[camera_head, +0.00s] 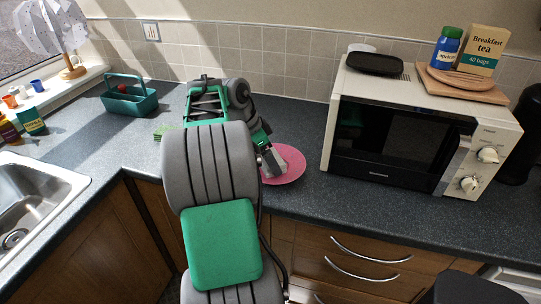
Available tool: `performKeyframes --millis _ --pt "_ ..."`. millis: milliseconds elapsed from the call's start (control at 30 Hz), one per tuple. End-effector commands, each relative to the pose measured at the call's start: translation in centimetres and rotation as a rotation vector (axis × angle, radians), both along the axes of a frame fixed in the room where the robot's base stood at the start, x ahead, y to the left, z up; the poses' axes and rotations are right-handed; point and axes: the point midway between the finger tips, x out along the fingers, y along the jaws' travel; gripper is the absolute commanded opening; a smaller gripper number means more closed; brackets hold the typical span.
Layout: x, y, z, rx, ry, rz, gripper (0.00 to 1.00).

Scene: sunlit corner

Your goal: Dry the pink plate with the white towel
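The pink plate (291,172) lies on the dark speckled counter, left of the microwave. My arm covers its left side. My gripper (272,164) is at the left part of the plate, pointing down toward it. A pale grey-white patch shows beside the fingers over the plate. I cannot tell whether it is the white towel, part of my gripper or light on the plate. I cannot tell whether the fingers are open or shut, or whether they touch the plate. No towel shows clearly elsewhere.
A microwave (387,139) stands right of the plate, with a black tray, boards, a jar and a tea box on top. A teal caddy (130,101) stands at the back left, and a green sponge (160,132) lies behind my arm. The sink (38,200) is at left.

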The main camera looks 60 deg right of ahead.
Motion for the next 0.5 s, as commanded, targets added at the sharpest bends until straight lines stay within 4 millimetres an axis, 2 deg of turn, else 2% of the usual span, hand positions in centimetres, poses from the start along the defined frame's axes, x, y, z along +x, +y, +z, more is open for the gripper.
performKeyframes --millis 167,500 --pt "-0.1 0.2 0.1 0.0 0.0 -0.001 0.58" --pt "-1.2 -2.8 -0.1 -0.001 0.0 -0.002 0.58"
